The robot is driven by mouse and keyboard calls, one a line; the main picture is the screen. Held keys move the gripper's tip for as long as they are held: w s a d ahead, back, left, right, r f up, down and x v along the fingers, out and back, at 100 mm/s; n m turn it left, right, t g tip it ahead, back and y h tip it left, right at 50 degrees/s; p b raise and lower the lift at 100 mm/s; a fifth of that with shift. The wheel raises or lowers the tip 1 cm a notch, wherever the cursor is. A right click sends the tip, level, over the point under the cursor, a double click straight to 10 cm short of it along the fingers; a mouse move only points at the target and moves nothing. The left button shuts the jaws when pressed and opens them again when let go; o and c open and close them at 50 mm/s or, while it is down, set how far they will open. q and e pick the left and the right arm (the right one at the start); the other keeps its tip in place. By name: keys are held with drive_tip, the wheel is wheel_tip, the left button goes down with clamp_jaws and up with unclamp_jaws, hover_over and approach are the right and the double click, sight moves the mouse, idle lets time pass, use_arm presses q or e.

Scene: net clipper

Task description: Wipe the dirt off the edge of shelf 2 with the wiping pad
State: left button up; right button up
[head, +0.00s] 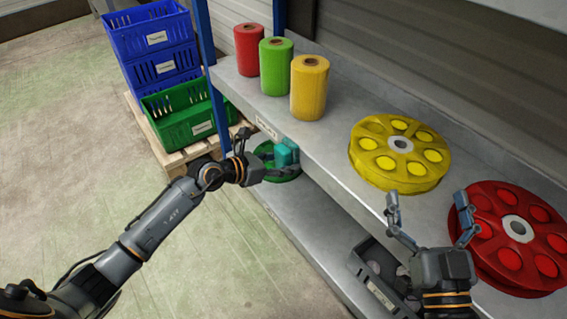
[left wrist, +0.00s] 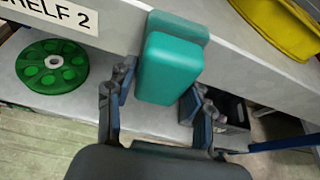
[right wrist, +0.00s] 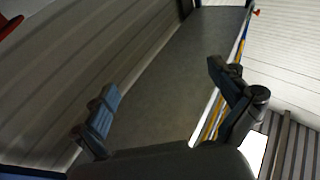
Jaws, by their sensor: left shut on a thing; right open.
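The teal wiping pad (head: 287,153) is held in my left gripper (head: 268,164) at the front edge of shelf 2 (head: 318,165). In the left wrist view the pad (left wrist: 168,70) sits between the fingers (left wrist: 160,98), its far face at the shelf edge; I cannot tell whether it presses on it. The "SHELF 2" label (left wrist: 58,12) is left of the pad. I make out no dirt on the edge; the pad hides part of it. My right gripper (head: 428,208) is open and empty above the shelf's right part, near the yellow and red reels.
Red (head: 249,50), green (head: 275,66) and yellow (head: 309,88) rolls stand on the shelf, with a yellow reel (head: 366,172) and a red reel (head: 485,253). Below are a green reel (left wrist: 35,82) and a dark bin (head: 368,268). Crates (head: 185,122) stand left on a pallet.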

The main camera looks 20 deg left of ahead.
use_arm(q)
drive_tip(key=shift+r, duration=0.1)
drive_tip(key=shift+s+a+p, duration=0.2)
drive_tip(key=shift+s+a, duration=0.75)
drive_tip(key=shift+s, duration=0.25)
drive_tip(key=shift+s+a+p, duration=0.2)
drive_tip(key=shift+s+a, duration=0.7)
drive_tip(key=shift+s, duration=0.25)
use_arm(e)
drive_tip(key=shift+w+d+f+g+h, duration=0.15)
drive_tip(key=shift+f+g, duration=0.4)
drive_tip(key=shift+f, duration=0.3)
drive_tip(key=shift+w+d+f+g+h, duration=0.1)
drive_tip(key=shift+f+g+h, duration=0.05)
drive_tip(key=shift+f+g, duration=0.55)
drive_tip(key=shift+f, duration=0.1)
drive_tip(key=shift+f, duration=0.15)
use_arm(q)
drive_tip(key=shift+s+a, duration=0.9)
drive_tip(key=shift+s, duration=0.3)
use_arm(e)
drive_tip(key=shift+f, duration=0.4)
